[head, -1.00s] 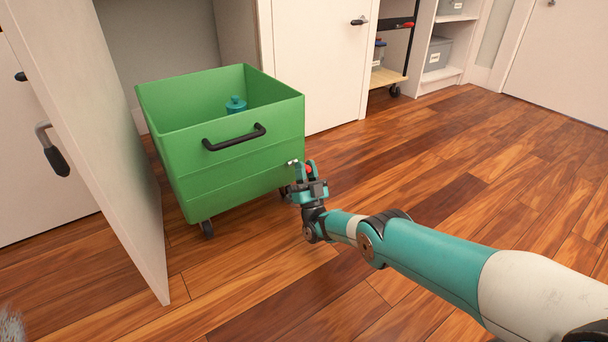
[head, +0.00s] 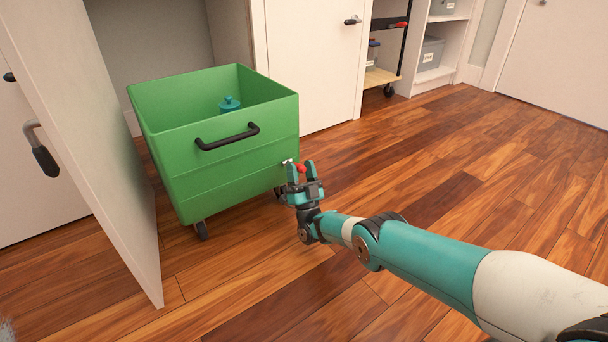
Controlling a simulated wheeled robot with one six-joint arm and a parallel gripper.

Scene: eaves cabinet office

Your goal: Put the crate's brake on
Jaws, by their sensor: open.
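The green crate (head: 235,175) stands on casters on the wooden floor, in front of the open cabinet. It has a black handle (head: 228,137) on its near side and a teal lidded container (head: 229,104) inside. A small red lever (head: 301,168), which looks like the brake, shows at the crate's lower right near corner. My gripper (head: 301,172) is open at that corner, with its two fingers pointing up and the red part showing between them. I cannot tell whether the fingers touch it. The caster there is mostly hidden behind my gripper.
An open cabinet door (head: 95,150) stands close to the crate's left. A closed white door (head: 310,65) is behind it on the right. A trolley (head: 384,77) and shelves with grey boxes (head: 432,53) are further back. The floor at right is clear.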

